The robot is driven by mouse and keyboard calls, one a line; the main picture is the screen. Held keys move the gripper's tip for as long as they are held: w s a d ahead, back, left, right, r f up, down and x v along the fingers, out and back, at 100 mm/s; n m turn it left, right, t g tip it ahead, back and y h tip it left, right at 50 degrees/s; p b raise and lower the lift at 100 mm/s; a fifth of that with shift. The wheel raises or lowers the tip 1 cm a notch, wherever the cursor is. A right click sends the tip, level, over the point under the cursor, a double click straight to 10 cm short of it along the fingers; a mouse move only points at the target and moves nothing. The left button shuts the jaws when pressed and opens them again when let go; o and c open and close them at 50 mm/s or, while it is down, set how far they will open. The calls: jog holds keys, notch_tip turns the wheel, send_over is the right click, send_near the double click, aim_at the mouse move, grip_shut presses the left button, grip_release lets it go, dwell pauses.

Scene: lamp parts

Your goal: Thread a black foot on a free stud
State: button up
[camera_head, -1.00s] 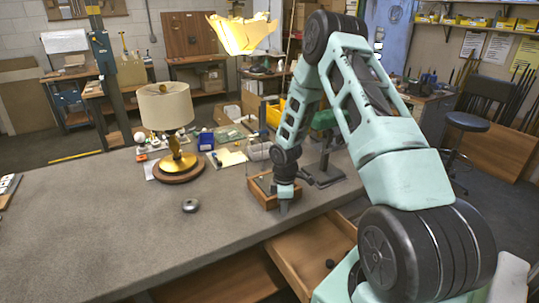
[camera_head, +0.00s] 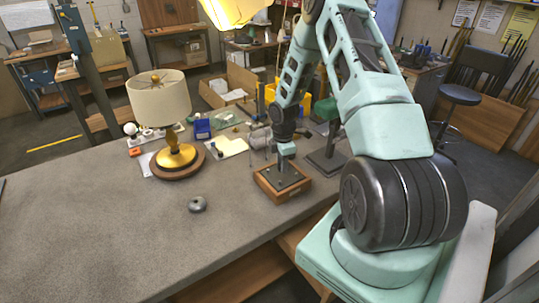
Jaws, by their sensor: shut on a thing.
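My gripper (camera_head: 287,158) points down over the back part of a small square wooden box (camera_head: 296,192) with a dark top. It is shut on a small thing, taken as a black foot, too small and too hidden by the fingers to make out. Thin upright studs (camera_head: 281,180) stand on the dark top, too small to tell which are free. I cannot tell whether the held foot touches a stud.
A grey ring-like disc (camera_head: 197,204) lies on the workbench (camera_head: 110,230). A lamp with a cream shade (camera_head: 158,98) and brass base stands behind it. A dark metal stand (camera_head: 326,160) is just right of the box. The bench's front left is clear.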

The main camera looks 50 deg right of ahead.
aim_at(280, 182)
jog(key=shift+w+f, duration=0.15)
jog(key=shift+w, duration=0.3)
jog(key=shift+f+b, duration=2)
jog(key=shift+f, duration=0.35)
jog(key=shift+f+b, duration=0.65)
jog(key=shift+f, duration=0.55)
jog(key=shift+o, duration=0.4)
jog(key=shift+s, duration=0.1)
jog(key=shift+c, duration=1.1)
jog(key=shift+s+a+f, duration=0.1)
jog(key=shift+f, duration=0.1)
